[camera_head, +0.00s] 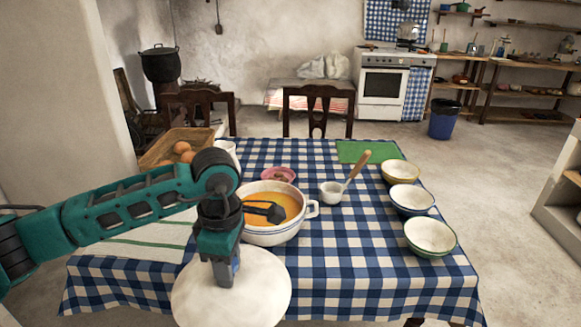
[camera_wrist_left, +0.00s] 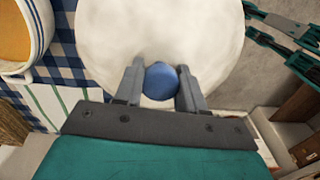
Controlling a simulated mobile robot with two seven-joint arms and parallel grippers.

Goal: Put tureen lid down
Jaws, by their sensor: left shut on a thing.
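The round white tureen lid (camera_head: 205,300) is at the bottom of the head view, near the table's front edge. My left gripper (camera_head: 226,284) points down at its top. In the left wrist view my left gripper (camera_wrist_left: 161,88) is shut on the lid's blue knob (camera_wrist_left: 161,81), a finger on each side. The pale lid (camera_wrist_left: 150,30) fills the upper middle there and hides what is beneath it. My right gripper is not distinguishable.
A white ladle (camera_head: 332,192) with a wooden handle lies right of the tureen. Bowls (camera_head: 430,236) line the table's right side. A striped towel (camera_head: 140,246) lies at left, near a basket of eggs (camera_head: 160,150). The checked tablecloth (camera_head: 345,270) is clear at front middle.

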